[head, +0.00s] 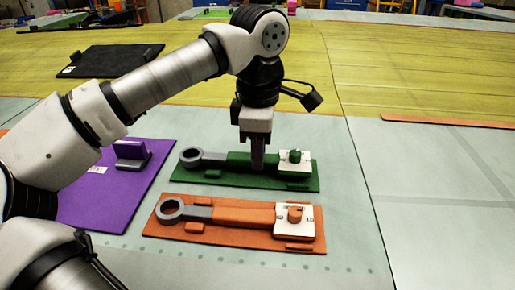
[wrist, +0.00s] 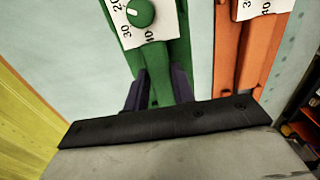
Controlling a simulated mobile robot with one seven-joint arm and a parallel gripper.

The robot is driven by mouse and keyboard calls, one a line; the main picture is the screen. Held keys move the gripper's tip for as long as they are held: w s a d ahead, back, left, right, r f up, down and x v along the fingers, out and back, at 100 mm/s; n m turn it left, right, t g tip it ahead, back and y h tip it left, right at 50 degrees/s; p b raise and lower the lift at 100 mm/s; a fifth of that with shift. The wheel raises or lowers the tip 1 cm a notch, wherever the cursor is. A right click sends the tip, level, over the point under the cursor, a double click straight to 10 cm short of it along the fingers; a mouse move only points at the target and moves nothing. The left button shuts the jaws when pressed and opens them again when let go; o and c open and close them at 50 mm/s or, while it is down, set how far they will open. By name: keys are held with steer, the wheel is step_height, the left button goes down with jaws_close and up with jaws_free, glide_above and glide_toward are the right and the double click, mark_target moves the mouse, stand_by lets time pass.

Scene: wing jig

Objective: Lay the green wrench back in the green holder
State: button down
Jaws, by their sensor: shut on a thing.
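The green wrench (head: 238,160) has a grey ring end at the left and a green handle. A white scale plate with a green knob (head: 295,156) is at its right end; this plate also shows in the wrist view (wrist: 155,24). The wrench is over the green holder (head: 215,181), lined up along it. I cannot tell whether it rests on the holder or is slightly above it. My gripper (head: 257,167) points down and is shut on the green handle. In the wrist view the dark fingers (wrist: 157,90) stand on both sides of the handle.
An orange holder (head: 165,228) with an orange wrench (head: 240,215) lies just in front. A purple holder (head: 130,190) with an upright block is at the left, partly behind my arm. A black board (head: 110,60) lies farther back.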

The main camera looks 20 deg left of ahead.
steer(key=shift+f, duration=0.1)
steer(key=shift+f+b, duration=0.55)
steer(key=c, duration=1.1)
jaws_free()
steer(key=shift+r, duration=0.1)
step_height(320, 180, up, 14)
steer(key=p, duration=1)
